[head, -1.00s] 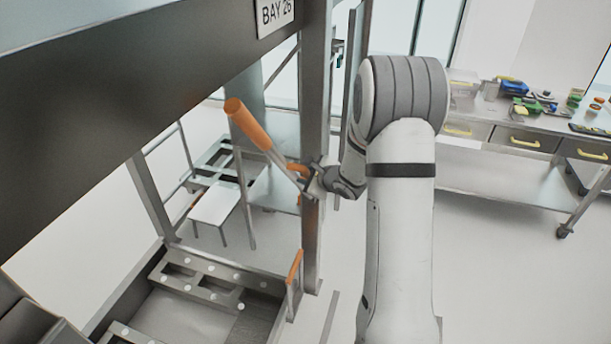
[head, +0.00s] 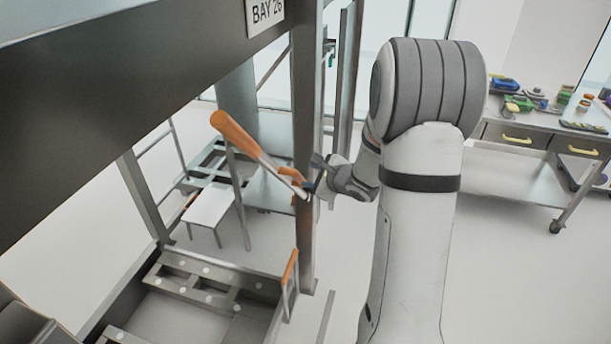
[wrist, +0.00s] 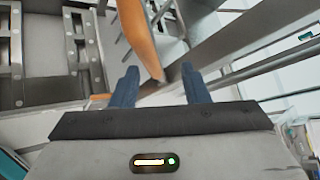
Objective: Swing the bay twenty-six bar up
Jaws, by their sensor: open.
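The bay twenty-six bar (head: 236,134) is a grey lever with a thick orange grip, below the BAY 26 sign (head: 266,12). It leans up and to the left from its lower end at the grey post (head: 305,110). My gripper (head: 311,187) is at the post, by the bar's lower end; my wrist partly hides it. In the wrist view, the two blue fingers (wrist: 160,82) are apart. An orange piece (wrist: 138,38) comes down to the gap between them. I cannot tell whether it lies between the fingers or beyond them.
A second orange-handled lever (head: 290,268) stands lower on the frame. A dark beam (head: 130,100) crosses the upper left. A workbench (head: 520,175) with tools stands at the right. Open floor (head: 500,270) lies right of my arm.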

